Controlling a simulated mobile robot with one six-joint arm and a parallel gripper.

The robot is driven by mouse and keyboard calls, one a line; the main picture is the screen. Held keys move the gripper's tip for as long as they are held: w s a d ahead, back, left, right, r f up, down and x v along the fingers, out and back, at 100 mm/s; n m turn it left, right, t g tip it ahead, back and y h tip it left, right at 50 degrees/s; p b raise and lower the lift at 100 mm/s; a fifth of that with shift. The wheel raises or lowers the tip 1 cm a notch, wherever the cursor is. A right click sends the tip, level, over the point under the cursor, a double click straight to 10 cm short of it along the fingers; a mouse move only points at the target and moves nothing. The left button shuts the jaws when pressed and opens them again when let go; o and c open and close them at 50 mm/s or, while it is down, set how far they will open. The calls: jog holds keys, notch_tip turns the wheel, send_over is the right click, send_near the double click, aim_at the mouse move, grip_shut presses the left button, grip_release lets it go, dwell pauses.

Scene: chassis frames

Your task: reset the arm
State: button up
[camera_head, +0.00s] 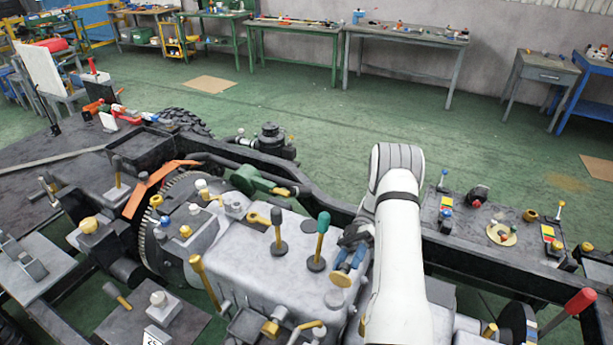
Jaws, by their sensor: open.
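My white arm (400,235) rises from the bottom of the view, right of centre, and bends at a rounded grey-ribbed joint. My gripper (350,262) shows to the left of the forearm, partly hidden by it, with dark parts and blue fingers pointing down. It is open, and I see nothing held between the fingers. It is over the right part of the grey gearbox housing (270,250), close above a tan round knob (341,281). I cannot tell whether it touches the knob.
Levers with green (323,222) and yellow (197,265) handles stand up from the chassis left of my gripper. A dark frame rail (490,262) and a panel of small controls (500,232) lie to the right. Workbenches (405,32) line the back wall; the green floor (330,130) between is open.

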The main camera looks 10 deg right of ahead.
jog(key=shift+w+r, duration=0.1)
jog(key=shift+w+a+r+t, duration=0.15)
jog(key=shift+a+r+t, duration=0.05)
jog(key=shift+r+t, duration=0.1)
jog(key=s+a+r+m+t+h, duration=0.1)
jog(key=a+r+m+t+h, duration=0.2)
jog(key=r, duration=0.4)
jog(key=s+a+r+m+t+h, duration=0.1)
jog(key=r+m+t+h, duration=0.3)
jog(key=r, duration=0.3)
jog(key=s+a+r+m+t+h+b, duration=0.1)
jog(key=s+a+r+m+t+h, duration=0.1)
jog(key=s+m, duration=0.4)
jog(key=s+a+r+m+t+h+b, duration=0.1)
jog(key=s+a+r+m+t+h, duration=0.1)
jog(key=s+r+m+t, duration=0.2)
jog(key=s+m+t, duration=0.2)
jog(key=s+t, duration=0.1)
jog(key=shift+s+a+r, duration=0.4)
jog(key=shift+a, duration=0.1)
jog(key=shift+c, duration=0.3)
